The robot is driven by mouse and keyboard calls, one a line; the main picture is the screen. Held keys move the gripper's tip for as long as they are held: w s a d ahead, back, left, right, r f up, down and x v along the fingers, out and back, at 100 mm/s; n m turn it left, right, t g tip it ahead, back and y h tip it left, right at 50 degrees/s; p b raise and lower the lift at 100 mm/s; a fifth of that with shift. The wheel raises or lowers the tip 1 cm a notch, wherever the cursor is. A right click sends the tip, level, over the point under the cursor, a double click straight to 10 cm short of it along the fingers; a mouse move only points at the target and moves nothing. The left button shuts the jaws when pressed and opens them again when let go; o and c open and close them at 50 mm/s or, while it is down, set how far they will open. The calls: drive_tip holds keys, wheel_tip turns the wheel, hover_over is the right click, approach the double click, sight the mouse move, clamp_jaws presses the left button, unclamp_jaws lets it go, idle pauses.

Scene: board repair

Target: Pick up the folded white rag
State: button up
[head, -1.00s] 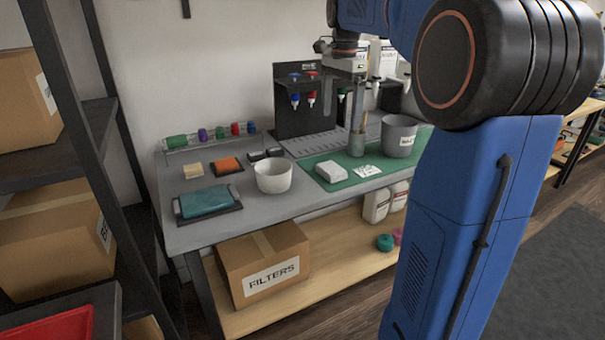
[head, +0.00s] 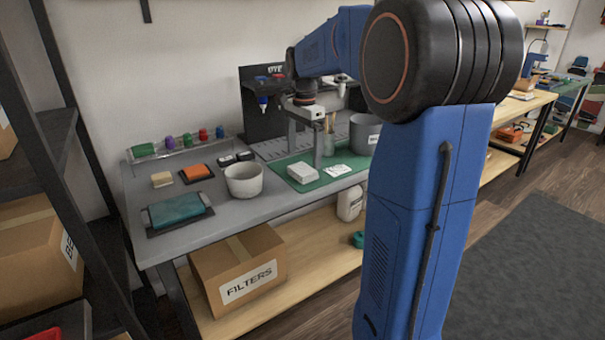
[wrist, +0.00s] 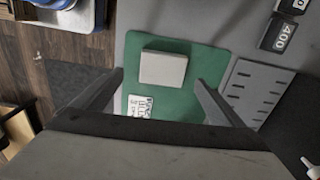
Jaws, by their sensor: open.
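The folded white rag (head: 302,173) is a pale, thick, flat block lying on the green mat (head: 290,161) on the grey bench. In the wrist view the rag (wrist: 163,68) lies on the mat (wrist: 207,62), just ahead of and between the fingers as seen. My gripper (head: 304,154) points down near the rag in the head view, apparently above it. In the wrist view my gripper (wrist: 158,79) has its fingers wide apart with nothing held. The exact height over the rag is hard to tell.
A printed white card (head: 336,171) lies beside the rag. A grey pot (head: 364,134) and a holder with brushes (head: 328,145) stand behind. A white bowl (head: 244,181) and a teal pad on a tray (head: 177,209) are to the left. A black dispenser (head: 258,128) stands at the back.

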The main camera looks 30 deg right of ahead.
sight(303, 169)
drive_tip(key=shift+w+f, duration=0.15)
drive_tip(key=shift+f, duration=1.2)
drive_tip(key=shift+w+f, duration=0.1)
drive_tip(key=shift+f, duration=1.2)
drive_tip(key=c, duration=1.1)
drive_tip(key=shift+c, duration=0.2)
drive_tip(key=shift+r, duration=0.1)
wheel_tip(303, 169, up, 10)
